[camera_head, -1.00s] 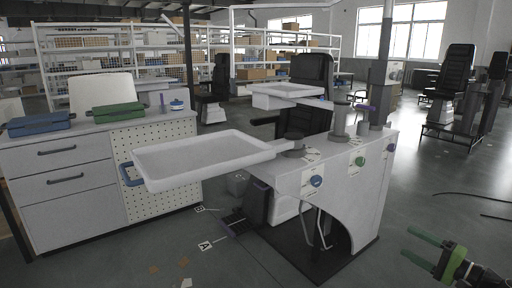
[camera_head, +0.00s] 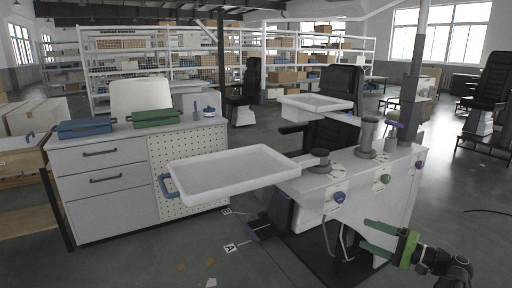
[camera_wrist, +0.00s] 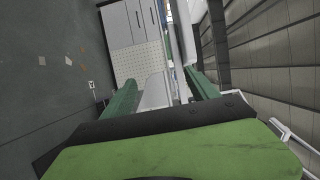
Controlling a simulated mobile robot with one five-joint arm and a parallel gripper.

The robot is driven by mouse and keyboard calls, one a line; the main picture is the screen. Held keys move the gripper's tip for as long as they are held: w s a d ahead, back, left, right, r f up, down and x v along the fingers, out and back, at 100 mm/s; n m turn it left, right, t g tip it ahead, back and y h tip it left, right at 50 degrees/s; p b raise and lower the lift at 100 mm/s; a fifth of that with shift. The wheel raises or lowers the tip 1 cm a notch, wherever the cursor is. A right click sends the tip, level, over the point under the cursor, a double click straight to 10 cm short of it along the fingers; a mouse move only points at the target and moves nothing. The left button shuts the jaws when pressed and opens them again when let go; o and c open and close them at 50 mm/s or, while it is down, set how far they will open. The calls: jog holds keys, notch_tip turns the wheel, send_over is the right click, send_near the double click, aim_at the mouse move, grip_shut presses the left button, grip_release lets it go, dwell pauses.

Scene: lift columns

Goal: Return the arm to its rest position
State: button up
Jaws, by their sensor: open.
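My gripper (camera_head: 372,237) is at the lower right of the head view. Its two green fingers point left and stand apart, with nothing between them. It is in front of the white workstation (camera_head: 370,200), near its lower right side; I cannot tell the exact gap. In the wrist view the two green fingers (camera_wrist: 160,95) are spread apart, with the white workstation and the drawer cabinet (camera_wrist: 120,25) beyond them.
A white tray (camera_head: 232,172) juts left from the workstation. Blue, green and purple knobs line its front. A drawer cabinet (camera_head: 105,180) with blue and green cases stands left. Pedals (camera_head: 262,228) lie on the floor below. The foreground floor at lower left is mostly clear.

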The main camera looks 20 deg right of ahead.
jog(key=w+a+r+n+g+y+p, duration=0.1)
jog(key=w+a+r+n+g+p, duration=0.2)
jog(key=a, duration=0.6)
jog(key=w+a+r+n+g+y+p, duration=0.1)
jog(key=w+a+g+p, duration=0.3)
jog(key=a, duration=0.6)
jog(key=w+a+r+n+g+p, duration=0.1)
jog(key=w+a+r+n+p, duration=0.15)
jog(key=a+p, duration=0.45)
jog(key=s+a+f+n+g+h+p, duration=0.1)
jog(key=s+a+n+g+h+p, duration=0.2)
jog(key=a, duration=0.7)
jog(key=s+a+f+n+g+h+p, duration=0.1)
jog(key=a+g+h+p, duration=0.15)
jog(key=a+p, duration=0.45)
jog(key=s+d+f+g+h+b, duration=0.1)
jog(key=d+f+h, duration=0.2)
jog(key=d+h, duration=0.3)
jog(key=shift+s+d+f+h, duration=0.25)
jog(key=shift+d+h, duration=0.1)
jog(key=shift+d, duration=0.35)
